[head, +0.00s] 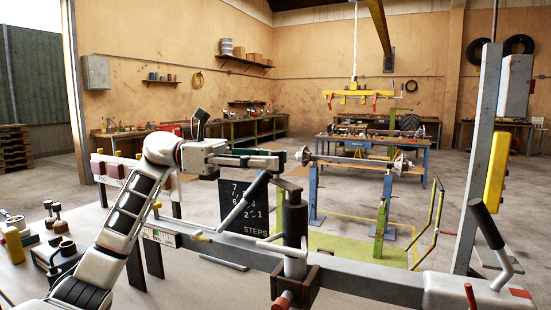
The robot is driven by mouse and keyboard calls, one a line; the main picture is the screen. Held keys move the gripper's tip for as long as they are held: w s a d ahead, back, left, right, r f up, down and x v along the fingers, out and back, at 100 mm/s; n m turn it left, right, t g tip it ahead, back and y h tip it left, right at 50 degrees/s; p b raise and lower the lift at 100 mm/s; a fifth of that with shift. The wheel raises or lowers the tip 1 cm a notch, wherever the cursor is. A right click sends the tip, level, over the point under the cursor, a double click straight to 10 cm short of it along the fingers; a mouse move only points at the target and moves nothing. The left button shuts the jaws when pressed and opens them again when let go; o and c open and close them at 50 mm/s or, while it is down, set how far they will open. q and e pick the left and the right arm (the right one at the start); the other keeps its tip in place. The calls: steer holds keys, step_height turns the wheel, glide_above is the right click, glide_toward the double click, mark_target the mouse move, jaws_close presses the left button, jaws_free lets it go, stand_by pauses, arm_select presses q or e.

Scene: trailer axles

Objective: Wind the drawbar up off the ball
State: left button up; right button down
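The grey drawbar (345,277) runs from the left middle to the right foreground. At its right end is a pale coupling head (455,292) with a black-gripped lever (487,225). The ball is hidden; I cannot tell how the coupling sits on it. An upright dark jack (294,222) stands in a brown clamp on the drawbar. A pale slanting bar (240,205) shows just left of the jack. My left gripper (280,158) is above and slightly left of the jack's top, seen side-on, with nothing visible in it. Its finger gap is unclear. My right gripper is out of view.
A black board marked STEPS (240,208) stands behind the slanting bar. A grey post (480,150) with a yellow box rises at the right. An axle on blue stands (360,162) and a yellow lifting beam (358,94) are farther back. Small parts lie at the left.

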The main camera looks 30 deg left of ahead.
arm_select(q)
steer(key=shift+x, duration=0.9)
jaws_close()
steer(key=shift+a, duration=0.1)
